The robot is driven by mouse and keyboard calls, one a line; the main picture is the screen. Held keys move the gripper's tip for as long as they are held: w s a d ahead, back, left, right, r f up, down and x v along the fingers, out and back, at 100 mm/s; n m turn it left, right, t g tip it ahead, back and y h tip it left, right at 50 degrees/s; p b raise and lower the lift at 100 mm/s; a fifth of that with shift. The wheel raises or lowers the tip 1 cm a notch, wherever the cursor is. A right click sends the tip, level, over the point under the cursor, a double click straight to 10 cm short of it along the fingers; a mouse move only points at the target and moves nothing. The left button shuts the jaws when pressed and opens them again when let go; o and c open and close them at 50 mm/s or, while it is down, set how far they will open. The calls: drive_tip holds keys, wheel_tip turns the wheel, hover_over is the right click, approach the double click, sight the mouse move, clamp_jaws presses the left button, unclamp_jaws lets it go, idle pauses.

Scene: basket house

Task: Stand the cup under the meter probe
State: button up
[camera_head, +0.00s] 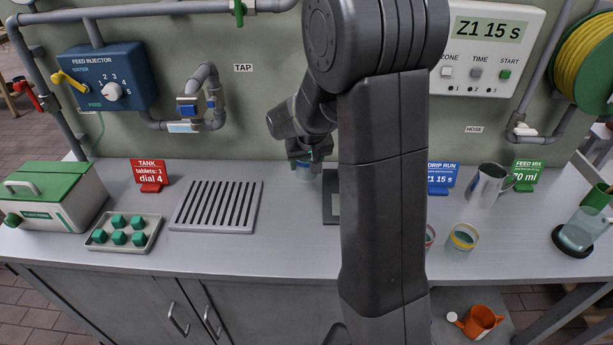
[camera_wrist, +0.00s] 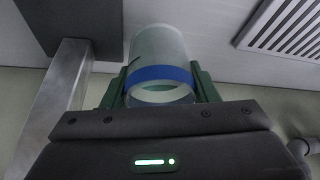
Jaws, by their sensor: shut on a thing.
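A pale translucent cup with a blue band (camera_wrist: 160,74) is between the green fingers of my gripper (camera_wrist: 158,92) in the wrist view. In the head view the cup (camera_head: 306,173) shows small below my gripper (camera_head: 305,160), just left of my arm. My gripper is shut on it. I cannot tell whether its base touches the counter. A dark plate (camera_head: 331,198) lies right of the cup, partly hidden by my arm. In the wrist view a dark plate (camera_wrist: 62,18) and a grey metal post (camera_wrist: 60,105) are left of the cup. I cannot make out the meter probe.
A slotted drain grate (camera_head: 216,206) lies left of the cup, with bare counter (camera_head: 285,235) in front. Right of my arm stand a yellow-banded cup (camera_head: 462,239), a red-banded cup (camera_head: 430,237) and a metal jug (camera_head: 487,186). A tablet tray (camera_head: 98,246) is at left.

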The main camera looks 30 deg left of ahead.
sight(306, 176)
drive_tip(key=shift+f, duration=2.75)
drive_tip(key=shift+f, duration=0.2)
drive_tip(key=o, duration=1)
drive_tip(key=shift+o, duration=0.2)
drive_tip(key=shift+r, duration=0.2)
